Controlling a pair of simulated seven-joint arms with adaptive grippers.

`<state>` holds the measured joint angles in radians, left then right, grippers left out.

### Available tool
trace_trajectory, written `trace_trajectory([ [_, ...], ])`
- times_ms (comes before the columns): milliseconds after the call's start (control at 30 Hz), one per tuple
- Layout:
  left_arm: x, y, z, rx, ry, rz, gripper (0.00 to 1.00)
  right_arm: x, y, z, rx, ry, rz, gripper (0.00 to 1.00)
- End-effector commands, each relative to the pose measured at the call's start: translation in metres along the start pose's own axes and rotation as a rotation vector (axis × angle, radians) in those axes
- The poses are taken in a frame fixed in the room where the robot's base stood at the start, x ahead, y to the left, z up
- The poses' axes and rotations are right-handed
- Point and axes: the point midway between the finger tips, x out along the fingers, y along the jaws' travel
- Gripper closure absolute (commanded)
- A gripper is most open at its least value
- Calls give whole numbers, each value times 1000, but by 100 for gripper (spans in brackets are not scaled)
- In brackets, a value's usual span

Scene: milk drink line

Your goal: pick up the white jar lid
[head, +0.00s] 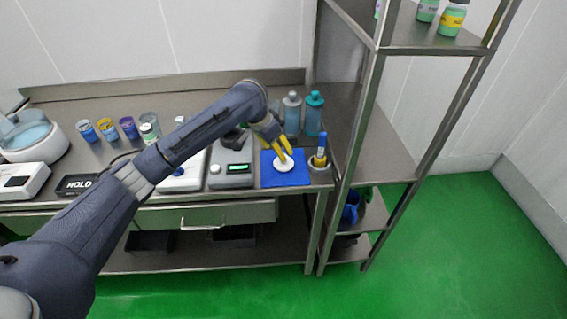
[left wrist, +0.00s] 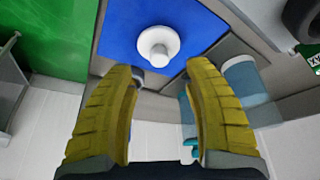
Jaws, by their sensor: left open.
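The white jar lid (head: 284,164) lies on a blue mat (head: 297,179) at the right end of the steel bench. In the left wrist view the lid (left wrist: 158,46) is a round white disc with a raised round middle, on the blue mat (left wrist: 115,30). My left gripper (head: 286,156) has yellow fingers and is over the mat at the lid. In the left wrist view its fingers (left wrist: 167,75) are apart with nothing between them, and the lid shows beyond the tips. Whether a fingertip touches the lid is unclear. My right gripper is not in view.
A grey device with a green display (head: 231,168) stands left of the mat. Teal bottles (head: 313,114) stand behind it. A holder with a blue-and-yellow item (head: 320,158) is close on the right, beside a steel rack (head: 366,120). Several small jars (head: 108,129) stand further left.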

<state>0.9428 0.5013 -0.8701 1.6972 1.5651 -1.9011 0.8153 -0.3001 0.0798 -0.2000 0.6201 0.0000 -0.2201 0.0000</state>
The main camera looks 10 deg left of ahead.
Motion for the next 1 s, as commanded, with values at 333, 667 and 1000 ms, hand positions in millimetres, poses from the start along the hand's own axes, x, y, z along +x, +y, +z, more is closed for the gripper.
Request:
trace_trajectory([
  [333,19,1,0,0,-1,1,49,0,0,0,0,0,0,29],
  [667,57,1,0,-1,-1,2,49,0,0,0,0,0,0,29],
  [1000,67,1,0,0,0,0,49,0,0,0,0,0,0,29],
])
